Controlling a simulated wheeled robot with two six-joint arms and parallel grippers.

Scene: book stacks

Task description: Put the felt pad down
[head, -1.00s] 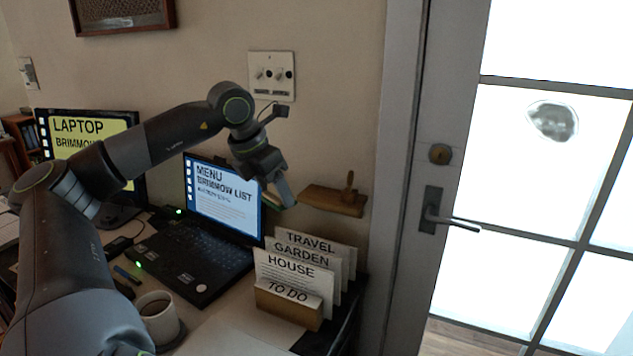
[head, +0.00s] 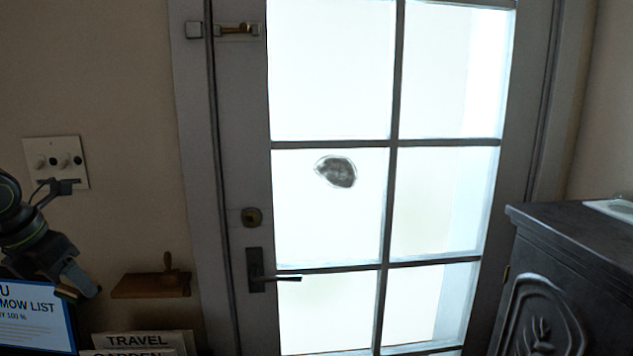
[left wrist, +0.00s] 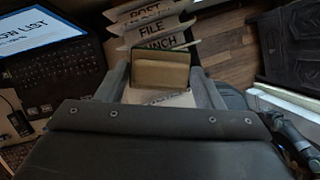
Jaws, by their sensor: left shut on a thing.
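My left gripper (head: 76,284) is at the left edge of the head view, in front of the wall and the laptop screen. In the left wrist view its two fingers (left wrist: 160,84) are shut on a tan block with a dark green edge, which I take for the felt pad (left wrist: 160,72). In the head view only a small tan sliver shows at the fingertips. The pad is held in the air, above the card holder's side of the desk. My right gripper is not in view.
A small wooden wall shelf (head: 150,286) is right of my left gripper. Labelled cards (head: 138,341) stand below it. The laptop (head: 35,316) is at lower left. A glazed door (head: 228,150) bears a dark smudge (head: 336,172). A dark cabinet (head: 570,240) stands right.

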